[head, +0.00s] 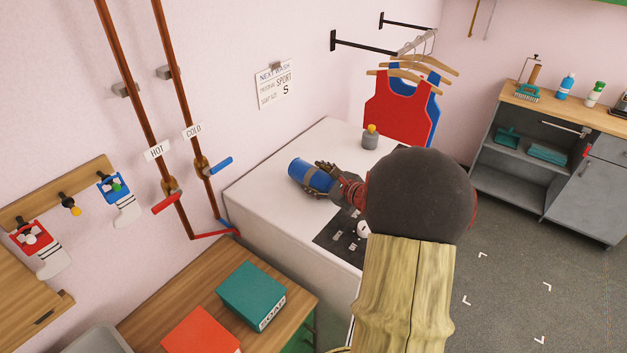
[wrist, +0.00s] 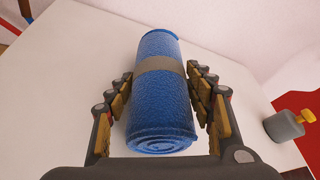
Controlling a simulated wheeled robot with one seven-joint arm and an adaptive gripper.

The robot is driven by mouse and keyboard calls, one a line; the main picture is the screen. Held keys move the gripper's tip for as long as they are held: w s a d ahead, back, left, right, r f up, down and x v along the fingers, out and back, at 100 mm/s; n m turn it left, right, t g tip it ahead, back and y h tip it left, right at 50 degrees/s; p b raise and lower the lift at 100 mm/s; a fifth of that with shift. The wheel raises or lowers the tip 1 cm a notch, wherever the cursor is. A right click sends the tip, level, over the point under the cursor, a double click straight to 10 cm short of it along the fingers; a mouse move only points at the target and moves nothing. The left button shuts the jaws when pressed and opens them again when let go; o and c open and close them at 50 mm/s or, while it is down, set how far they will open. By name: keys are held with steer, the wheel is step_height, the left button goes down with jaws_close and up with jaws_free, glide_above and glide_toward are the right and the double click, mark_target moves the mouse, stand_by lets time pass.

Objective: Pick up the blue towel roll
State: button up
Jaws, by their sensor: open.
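The blue towel roll (head: 311,176) lies on its side on the white machine top, with a grey band around its middle. In the wrist view the blue towel roll (wrist: 160,90) lies lengthwise between the two fingers of my gripper (wrist: 158,100). The fingers are open, one on each side of the roll, with a gap at the left; the right finger is very close to it, and I cannot tell if it touches. In the head view my gripper (head: 322,180) is at the roll's right side, and part of the roll is hidden behind it.
A grey weight-like object with a yellow top (head: 370,137) stands on the white machine top (head: 270,200), behind the gripper. Red and blue vests (head: 398,105) hang beyond it. Pipes with valves (head: 172,195) run up the wall at left. A teal soap box (head: 251,293) sits on the wooden counter in front.

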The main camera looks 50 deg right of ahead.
steer(key=shift+x, duration=1.05)
steer(key=c, duration=0.3)
steer(key=c, duration=0.6)
steer(key=shift+r, duration=0.1)
